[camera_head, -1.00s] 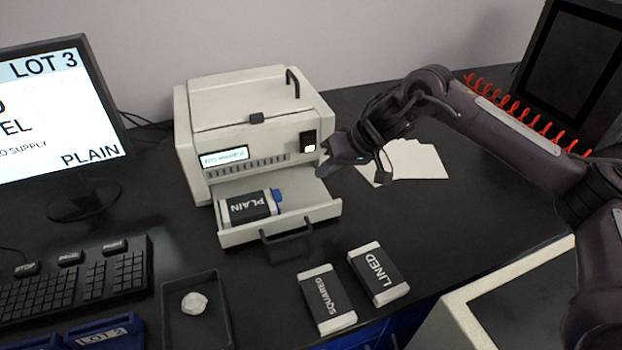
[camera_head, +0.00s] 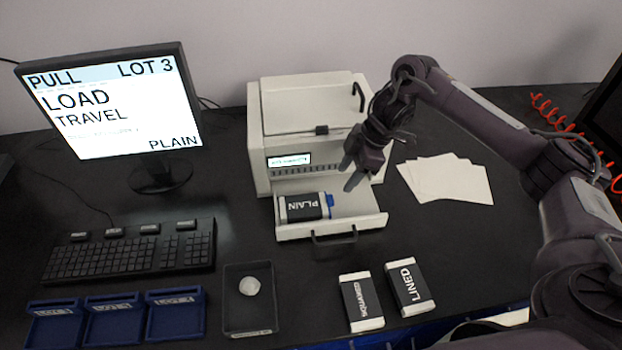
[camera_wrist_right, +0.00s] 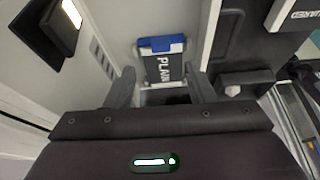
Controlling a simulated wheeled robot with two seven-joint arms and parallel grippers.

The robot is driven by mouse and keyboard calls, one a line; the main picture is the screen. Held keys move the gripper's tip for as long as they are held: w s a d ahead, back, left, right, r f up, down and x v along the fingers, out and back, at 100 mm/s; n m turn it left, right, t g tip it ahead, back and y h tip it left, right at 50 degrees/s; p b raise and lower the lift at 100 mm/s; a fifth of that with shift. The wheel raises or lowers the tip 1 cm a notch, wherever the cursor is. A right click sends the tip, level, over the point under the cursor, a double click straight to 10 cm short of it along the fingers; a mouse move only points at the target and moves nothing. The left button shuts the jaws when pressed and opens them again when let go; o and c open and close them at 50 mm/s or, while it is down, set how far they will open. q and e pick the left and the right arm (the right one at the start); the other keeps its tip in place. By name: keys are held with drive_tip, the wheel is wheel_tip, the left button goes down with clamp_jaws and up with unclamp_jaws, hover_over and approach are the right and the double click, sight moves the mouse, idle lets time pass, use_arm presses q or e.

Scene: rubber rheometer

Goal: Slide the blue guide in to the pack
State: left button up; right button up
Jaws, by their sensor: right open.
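The pack labelled PLAIN (camera_head: 303,207), dark with white ends, lies in the pulled-out drawer (camera_head: 358,224) of the cream machine (camera_head: 300,120). The blue guide (camera_head: 329,204) is at the pack's right end, and I cannot tell whether they touch. In the wrist view the guide (camera_wrist_right: 161,45) sits across the far end of the pack (camera_wrist_right: 164,70). My right gripper (camera_head: 348,176) is open and empty, above the drawer to the right of the guide. In the wrist view its fingers (camera_wrist_right: 161,86) are apart, with the pack showing beyond them. My left gripper is not in view.
SQUARED (camera_head: 361,301) and LINED (camera_head: 408,286) packs lie in front of the drawer. A dark tray (camera_head: 264,318) holds a pale lump. Blue trays (camera_head: 115,325), a keyboard (camera_head: 130,258) and a monitor (camera_head: 115,100) are left. Papers (camera_head: 448,180) lie right of the machine.

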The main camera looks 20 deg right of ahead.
sight(331, 198)
drive_tip(key=x, duration=0.8)
drive_tip(key=shift+s, duration=0.1)
drive_tip(key=shift+r, duration=0.1)
clamp_jaws()
